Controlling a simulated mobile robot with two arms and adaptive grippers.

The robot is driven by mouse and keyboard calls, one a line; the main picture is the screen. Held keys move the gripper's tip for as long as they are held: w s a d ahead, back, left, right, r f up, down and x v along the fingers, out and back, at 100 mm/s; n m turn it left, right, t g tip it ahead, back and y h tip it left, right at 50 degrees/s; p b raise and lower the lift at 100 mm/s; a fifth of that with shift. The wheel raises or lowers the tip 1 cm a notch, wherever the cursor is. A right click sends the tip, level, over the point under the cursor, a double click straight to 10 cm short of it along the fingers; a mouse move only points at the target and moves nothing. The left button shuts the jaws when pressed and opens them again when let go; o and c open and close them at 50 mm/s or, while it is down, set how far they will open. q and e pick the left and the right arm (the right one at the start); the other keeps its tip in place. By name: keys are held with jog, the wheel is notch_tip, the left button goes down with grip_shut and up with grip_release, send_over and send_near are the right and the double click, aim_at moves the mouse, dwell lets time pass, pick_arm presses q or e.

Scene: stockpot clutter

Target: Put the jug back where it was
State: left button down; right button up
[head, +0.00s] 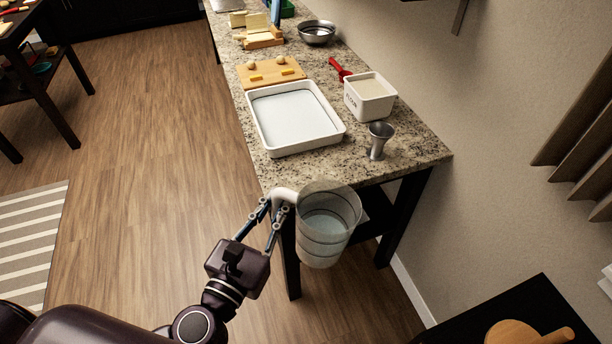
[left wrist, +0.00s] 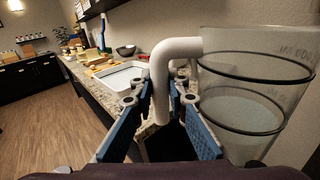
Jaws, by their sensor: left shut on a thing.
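The clear jug (head: 326,228) has dark ring lines and a white handle (head: 284,196). It hangs in the air at the near end of the granite counter (head: 400,156), with pale contents low inside. My left gripper (head: 276,208) is shut on the handle, left of the jug body. In the left wrist view the white handle (left wrist: 163,85) stands between the blue finger pads (left wrist: 160,115), and the jug (left wrist: 245,100) is at the right, close to upright. My right gripper is in neither view.
A white tray (head: 262,141), a white tub (head: 371,108), a metal jigger-like cup (head: 377,140), a cutting board (head: 262,81) and a steel bowl (head: 317,31) stand on the counter. A dark table (head: 530,312) with a round wooden thing is at the lower right.

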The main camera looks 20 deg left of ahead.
pick_arm(q)
jog(key=w+a+r, duration=0.3)
jog(key=w+r, duration=0.1)
jog(key=w, duration=0.4)
jog(key=w+a+r, duration=0.4)
jog(key=w+r, duration=0.1)
jog(key=w, duration=0.3)
jog(key=w+a+r, duration=0.3)
jog(key=w+r, duration=0.1)
jog(key=w, duration=0.5)
notch_tip(320, 180, down, 20)
jog(key=b, duration=0.6)
jog(key=shift+r+h, duration=0.15)
jog(key=shift+h, duration=0.15)
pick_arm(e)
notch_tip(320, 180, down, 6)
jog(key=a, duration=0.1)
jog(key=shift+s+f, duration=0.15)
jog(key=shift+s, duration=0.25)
pick_arm(q)
jog(key=shift+s, duration=0.1)
